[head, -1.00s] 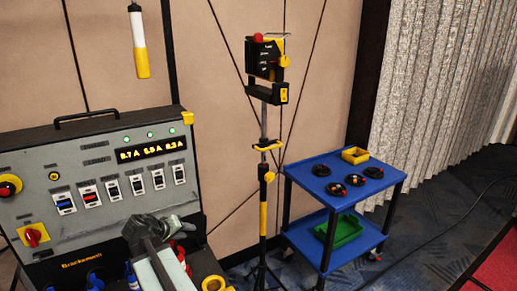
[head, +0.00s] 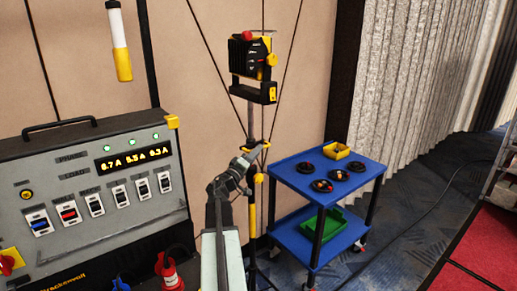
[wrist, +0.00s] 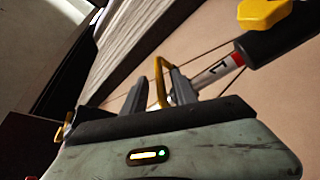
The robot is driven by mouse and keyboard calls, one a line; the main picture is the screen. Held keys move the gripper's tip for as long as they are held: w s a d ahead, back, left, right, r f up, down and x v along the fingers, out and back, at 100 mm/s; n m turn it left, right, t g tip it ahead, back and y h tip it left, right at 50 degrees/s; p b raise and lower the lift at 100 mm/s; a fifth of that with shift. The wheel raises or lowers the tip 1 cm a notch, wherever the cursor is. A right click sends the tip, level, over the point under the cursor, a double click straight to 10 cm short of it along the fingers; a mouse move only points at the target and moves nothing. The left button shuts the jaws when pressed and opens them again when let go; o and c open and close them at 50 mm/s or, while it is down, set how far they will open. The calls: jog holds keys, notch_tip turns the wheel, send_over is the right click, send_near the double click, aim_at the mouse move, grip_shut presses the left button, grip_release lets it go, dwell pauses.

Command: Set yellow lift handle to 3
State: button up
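A stand pole (head: 250,125) rises in the middle of the head view, with a yellow handle (head: 263,148) around its mid height. In the wrist view a bent yellow handle (wrist: 158,84) shows beside and between the two grey fingers of my gripper (wrist: 172,88). The fingers are apart, and I cannot tell whether they touch the handle. The pole (wrist: 215,73) there carries a numeral that looks like 1 and a red band. A yellow knob (wrist: 264,12) sits on its dark sleeve. In the head view my gripper (head: 245,160) is just left of the pole and partly covers it.
A grey control panel (head: 85,190) with lit displays and switches stands at the left.

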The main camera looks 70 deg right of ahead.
jog(key=x, duration=0.3)
jog(key=shift+d+r, duration=0.1)
jog(key=shift+d, duration=0.1)
grip_shut()
jog(key=shift+w, duration=0.1)
dwell(1.0)
jog(key=shift+a, duration=0.15)
